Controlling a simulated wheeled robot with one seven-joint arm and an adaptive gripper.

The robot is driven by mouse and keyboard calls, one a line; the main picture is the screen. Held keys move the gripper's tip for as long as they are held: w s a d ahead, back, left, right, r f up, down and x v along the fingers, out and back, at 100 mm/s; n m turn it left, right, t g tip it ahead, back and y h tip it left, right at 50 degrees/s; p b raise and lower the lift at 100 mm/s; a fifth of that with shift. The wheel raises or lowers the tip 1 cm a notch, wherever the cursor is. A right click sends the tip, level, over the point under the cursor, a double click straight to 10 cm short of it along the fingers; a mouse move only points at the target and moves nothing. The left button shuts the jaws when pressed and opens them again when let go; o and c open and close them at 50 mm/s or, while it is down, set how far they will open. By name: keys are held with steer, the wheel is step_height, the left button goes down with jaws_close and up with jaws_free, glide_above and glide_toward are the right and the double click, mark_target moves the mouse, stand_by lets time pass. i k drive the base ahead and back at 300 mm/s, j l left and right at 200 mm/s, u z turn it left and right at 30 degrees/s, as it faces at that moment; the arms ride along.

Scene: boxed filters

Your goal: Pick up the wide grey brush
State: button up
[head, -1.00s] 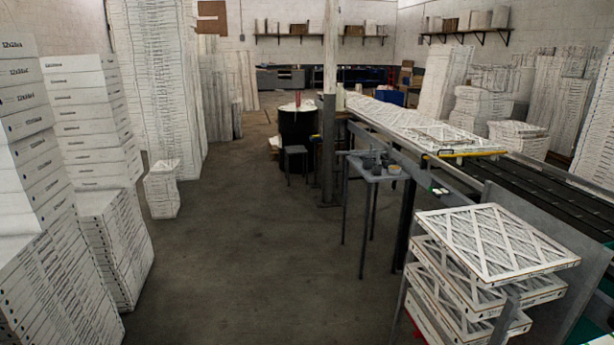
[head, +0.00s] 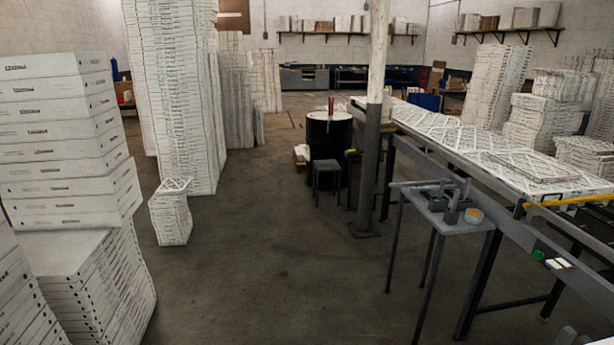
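A small grey table (head: 462,227) stands right of centre, beside the long conveyor. Several small things lie on it. A long flat grey thing (head: 412,184) reaches over the table's left edge; it may be the wide grey brush, but it is too small and dark to be sure. Darker grey upright pieces (head: 451,207) stand in the middle of the table, and I cannot tell them apart clearly. A round orange-topped thing (head: 474,215) sits to their right. My gripper is not clearly in view.
Open concrete floor (head: 280,270) lies ahead and left of the table. A post (head: 372,130), a black drum (head: 328,150) and a stool (head: 328,172) stand beyond it. Stacked white boxes (head: 65,150) line the left. The conveyor (head: 450,150) bounds the right.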

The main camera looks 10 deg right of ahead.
mark_target(443, 182)
steer(key=i+l+z, duration=0.1)
steer(key=i+z, duration=0.25)
steer(key=i, duration=0.3)
steer(key=i+j+z, duration=0.1)
steer(key=i+z, duration=0.2)
steer(key=i, duration=0.3)
steer(key=i+j+z, duration=0.35)
steer(key=i, duration=0.3)
steer(key=i+l, duration=0.35)
steer(key=i+l+z, duration=0.1)
steer(key=i+l, duration=0.2)
steer(key=i, duration=0.25)
steer(key=i+l, duration=0.3)
steer(key=i+l+z, duration=0.05)
steer(key=i, duration=0.05)
